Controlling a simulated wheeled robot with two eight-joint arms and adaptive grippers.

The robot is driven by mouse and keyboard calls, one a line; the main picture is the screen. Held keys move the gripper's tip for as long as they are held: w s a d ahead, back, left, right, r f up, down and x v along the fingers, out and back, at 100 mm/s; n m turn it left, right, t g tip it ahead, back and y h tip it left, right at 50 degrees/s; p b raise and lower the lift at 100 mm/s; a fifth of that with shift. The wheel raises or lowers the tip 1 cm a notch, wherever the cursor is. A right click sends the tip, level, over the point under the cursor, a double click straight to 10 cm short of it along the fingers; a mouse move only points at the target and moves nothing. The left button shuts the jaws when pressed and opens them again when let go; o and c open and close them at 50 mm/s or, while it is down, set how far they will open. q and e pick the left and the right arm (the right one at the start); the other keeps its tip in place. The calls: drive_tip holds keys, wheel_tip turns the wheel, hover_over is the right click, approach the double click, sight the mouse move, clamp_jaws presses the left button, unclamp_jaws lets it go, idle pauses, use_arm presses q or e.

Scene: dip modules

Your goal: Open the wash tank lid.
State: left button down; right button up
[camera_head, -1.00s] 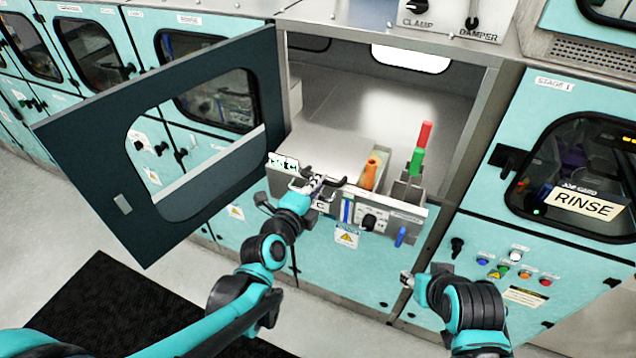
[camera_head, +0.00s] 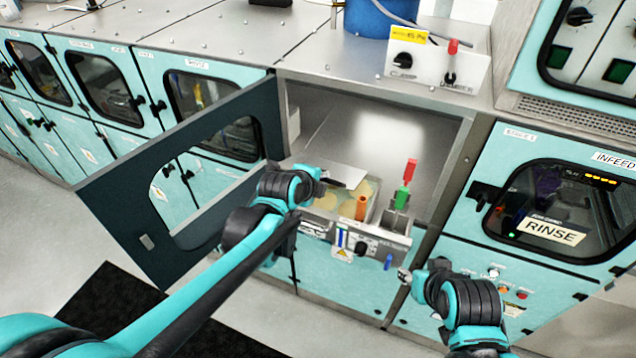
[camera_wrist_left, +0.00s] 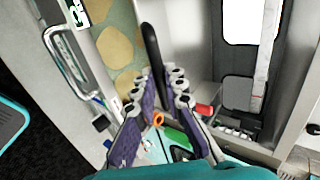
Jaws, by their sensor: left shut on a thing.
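The wash tank (camera_head: 327,203) sits low in the open cabinet, and tan rounded shapes show inside it. A pale plate that looks like its lid (camera_head: 345,174) is raised beside my left gripper (camera_head: 318,183). In the left wrist view, the fingers (camera_wrist_left: 165,88) are shut on a black bar handle (camera_wrist_left: 151,45). The lid's exact tilt is hard to tell, because my left wrist hides part of it. My right gripper (camera_head: 404,275) is in front of the cabinet's lower right, apart from the tank; its fingers are too small to read.
The dark cabinet door (camera_head: 120,215) stands open at the left, near my left arm. An orange object (camera_head: 361,207) and a red and green indicator (camera_head: 407,184) stand right of the tank opening. The rinse cabinet (camera_head: 490,240) is at the right.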

use_arm(q)
drive_tip(key=shift+w+d+r+p, duration=0.2)
drive_tip(key=shift+w+r+p, duration=0.1)
drive_tip(key=shift+w+r, duration=0.4)
drive_tip(key=shift+w+d+r+p, duration=0.15)
drive_tip(key=shift+w+r+p, duration=0.2)
drive_tip(key=shift+r, duration=0.5)
drive_tip(key=c, duration=1.9)
unclamp_jaws()
drive_tip(key=shift+w, duration=0.1)
drive_tip(key=shift+o, duration=0.2)
drive_tip(key=v, duration=1.2)
drive_tip(key=shift+r, duration=0.1)
